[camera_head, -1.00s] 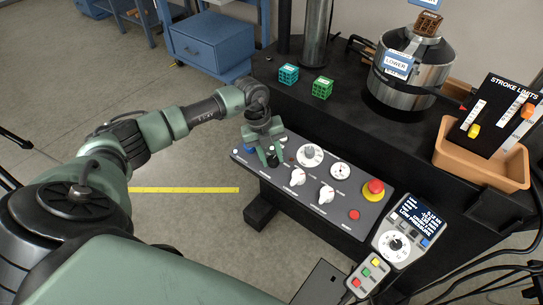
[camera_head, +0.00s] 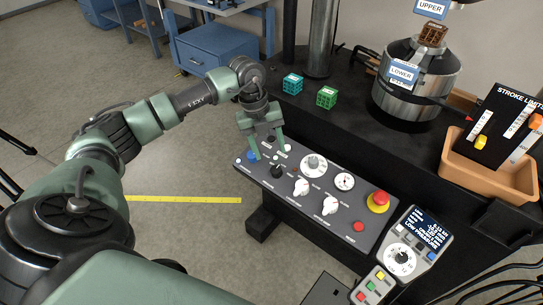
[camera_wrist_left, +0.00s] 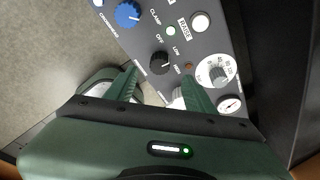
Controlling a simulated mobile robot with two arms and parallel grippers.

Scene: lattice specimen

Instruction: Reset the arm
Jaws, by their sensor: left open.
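My left gripper (camera_head: 268,153) is open and empty, with its two green fingers spread just above the left end of the grey control panel (camera_head: 318,200). In the left wrist view the left gripper (camera_wrist_left: 160,90) has its fingers apart, with a black knob (camera_wrist_left: 160,62) showing between and beyond the fingertips. A blue knob (camera_wrist_left: 128,14) lies beyond the left finger, and a white button (camera_wrist_left: 201,22) is beyond the right one. Whether the fingertips touch the panel cannot be told. My right gripper is not seen.
A teal lattice cube (camera_head: 292,83) and a green lattice cube (camera_head: 327,97) sit on the black machine bed. A steel cylinder labelled LOWER (camera_head: 415,90) stands behind. A red emergency button (camera_head: 379,200), a handheld pendant (camera_head: 405,252) and an orange bin (camera_head: 485,178) are to the right.

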